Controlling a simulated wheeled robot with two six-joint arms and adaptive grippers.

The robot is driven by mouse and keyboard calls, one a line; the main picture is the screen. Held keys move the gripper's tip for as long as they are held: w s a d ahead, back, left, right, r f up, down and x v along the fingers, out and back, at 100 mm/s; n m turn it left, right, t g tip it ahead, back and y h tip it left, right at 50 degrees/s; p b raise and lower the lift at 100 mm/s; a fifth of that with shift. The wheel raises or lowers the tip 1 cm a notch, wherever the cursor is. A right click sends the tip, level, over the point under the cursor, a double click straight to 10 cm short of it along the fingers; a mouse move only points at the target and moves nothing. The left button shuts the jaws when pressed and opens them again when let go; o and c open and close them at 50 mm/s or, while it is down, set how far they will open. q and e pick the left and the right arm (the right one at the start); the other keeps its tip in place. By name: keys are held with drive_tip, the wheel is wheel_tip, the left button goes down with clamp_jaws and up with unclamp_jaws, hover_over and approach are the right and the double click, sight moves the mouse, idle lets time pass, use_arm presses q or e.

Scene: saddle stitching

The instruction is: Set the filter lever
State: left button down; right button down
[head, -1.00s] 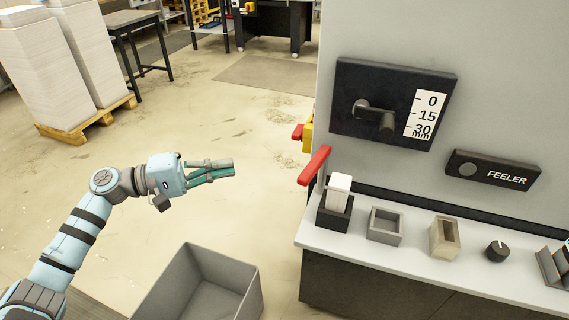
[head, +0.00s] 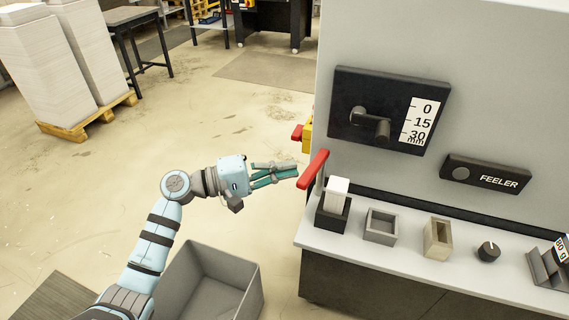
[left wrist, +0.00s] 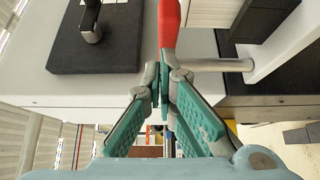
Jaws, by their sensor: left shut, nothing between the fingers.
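A lever with a red handle (head: 313,169) stands on a grey post at the left end of the machine's ledge. My left gripper (head: 294,171) is shut and empty, with its fingertips just left of the red handle. I cannot tell whether they touch it. In the left wrist view the red handle (left wrist: 169,22) is just past the shut fingertips (left wrist: 160,78), and its metal rod runs to the right. A black panel (head: 345,90) on the machine face carries a dark lever (head: 369,122) beside a scale marked 0, 15 and 30 mm. My right gripper is out of view.
The ledge (head: 400,262) holds a black block with a white top (head: 336,200), a grey square tray (head: 381,227), a beige slotted block (head: 438,238) and a black knob (head: 488,252). A FEELER panel (head: 487,174) is above. A grey bin (head: 250,290) stands below my left arm.

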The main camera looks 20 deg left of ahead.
use_arm(q)
drive_tip(key=shift+d, duration=0.1)
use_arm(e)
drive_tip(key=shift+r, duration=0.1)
use_arm(q)
drive_tip(key=shift+s+d+n+t+y+p, duration=0.2)
drive_tip(key=shift+s+n+t+y+p, duration=0.15)
drive_tip(key=shift+t+p, duration=0.3)
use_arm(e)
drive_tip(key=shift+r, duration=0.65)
